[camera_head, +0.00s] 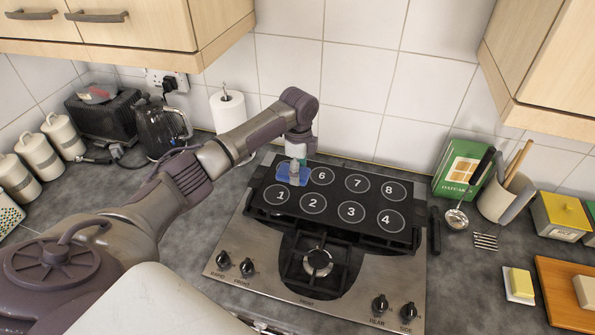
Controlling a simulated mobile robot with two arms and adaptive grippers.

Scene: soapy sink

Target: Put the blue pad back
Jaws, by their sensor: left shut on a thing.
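The blue pad (292,175) is at the back left of a black board (331,201) with numbered circles. My left gripper (296,160) is above the pad, pointing down, and is shut on it. Circles 1, 2, 3, 4, 6, 7 and 8 show; the spot left of circle 6 is hidden by the pad and gripper. I cannot tell whether the pad touches the board or hangs just above it. My right gripper is not in view.
The board lies over a steel hob (300,275) with knobs along its front. A paper roll (228,112) and a black kettle (160,130) stand behind my left arm.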

